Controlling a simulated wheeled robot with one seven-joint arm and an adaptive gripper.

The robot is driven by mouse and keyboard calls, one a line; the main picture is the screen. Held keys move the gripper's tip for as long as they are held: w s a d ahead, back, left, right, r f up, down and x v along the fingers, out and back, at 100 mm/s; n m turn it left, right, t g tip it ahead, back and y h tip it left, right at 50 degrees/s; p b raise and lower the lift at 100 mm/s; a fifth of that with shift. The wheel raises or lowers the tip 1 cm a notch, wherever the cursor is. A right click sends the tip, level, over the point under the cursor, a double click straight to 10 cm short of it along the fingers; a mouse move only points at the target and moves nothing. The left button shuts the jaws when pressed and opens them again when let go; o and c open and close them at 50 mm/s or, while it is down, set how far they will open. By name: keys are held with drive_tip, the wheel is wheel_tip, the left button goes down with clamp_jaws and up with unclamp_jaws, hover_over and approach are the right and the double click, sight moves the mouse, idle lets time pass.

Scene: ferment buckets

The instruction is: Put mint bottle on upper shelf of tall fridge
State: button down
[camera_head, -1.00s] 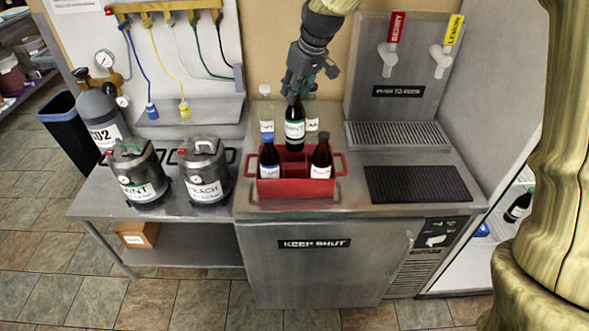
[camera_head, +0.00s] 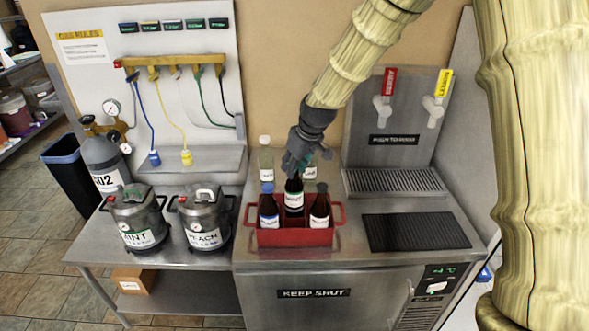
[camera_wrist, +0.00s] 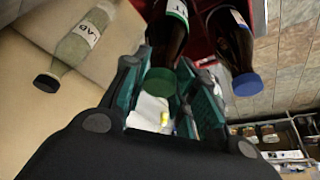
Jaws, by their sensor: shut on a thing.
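The mint bottle (camera_head: 293,198) is dark, with a white label and a green cap. My gripper (camera_head: 297,168) is shut on it near the top, from above, and holds it upright in or just over the red crate (camera_head: 295,238). I cannot tell whether its base touches the crate floor. In the wrist view its green cap (camera_wrist: 160,82) is between my gripper's fingers (camera_wrist: 165,95). The tall fridge (camera_head: 465,110) stands at the right edge, mostly hidden behind my arm. Its upper shelf is not visible.
Dark bottles (camera_head: 269,208) (camera_head: 319,208) stand at the crate's front corners, and clear bottles (camera_head: 266,162) behind. A black mat (camera_head: 415,232) and the tap tower (camera_head: 392,120) are to the right. Kegs (camera_head: 138,218) (camera_head: 203,218) stand on the left bench.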

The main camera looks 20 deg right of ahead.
sight(294, 190)
drive_tip(key=shift+w+f+p, duration=0.1)
drive_tip(key=shift+f+p, duration=0.45)
drive_tip(key=shift+f, duration=0.4)
drive_tip(key=shift+f, duration=0.2)
drive_tip(key=c, duration=1.1)
unclamp_jaws()
drive_tip(key=shift+c, duration=0.2)
drive_tip(key=shift+f+b, duration=0.1)
drive_tip(key=shift+b, duration=0.3)
